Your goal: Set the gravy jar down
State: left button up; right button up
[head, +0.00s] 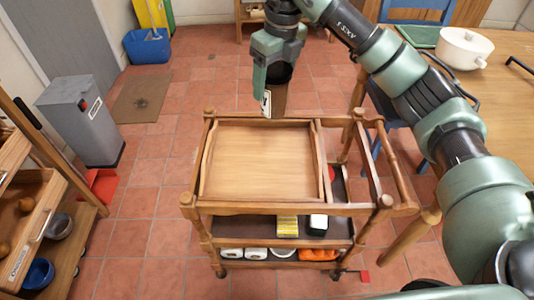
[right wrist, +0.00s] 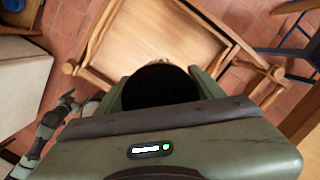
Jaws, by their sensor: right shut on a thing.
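My right gripper (head: 273,82) is shut on the gravy jar (head: 278,101), a brown jar with a black lid and a pale label. It holds the jar upright or nearly so, at the far edge of the wooden cart's top tray (head: 262,162). In the right wrist view the round black lid (right wrist: 158,88) sits between the green fingers and hides the rest of the jar. I cannot tell whether the jar's base touches anything. The tray is bare.
The cart's lower shelves carry a yellow box (head: 287,226), a dark jar (head: 318,225) and several packs. A table with a white pot (head: 463,48) stands at right, a blue chair (head: 390,105) beside it. A grey bin (head: 82,120) and shelves stand at left.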

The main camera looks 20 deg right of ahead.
notch_tip(320, 180, down, 18)
jog(key=shift+b, duration=0.8)
jog(key=shift+f, duration=0.1)
pick_arm(q)
jog(key=w+r, duration=0.3)
jog(key=r, duration=0.2)
jog(key=shift+w+d+t, duration=0.2)
jog(key=shift+t, duration=0.1)
jog(key=shift+s+f, duration=0.1)
pick_arm(e)
jog(key=o, duration=1.4)
jog(key=shift+f, duration=0.1)
jog(key=o, duration=0.4)
pick_arm(q)
jog(key=shift+r, duration=0.3)
pick_arm(e)
jog(key=shift+o, duration=0.2)
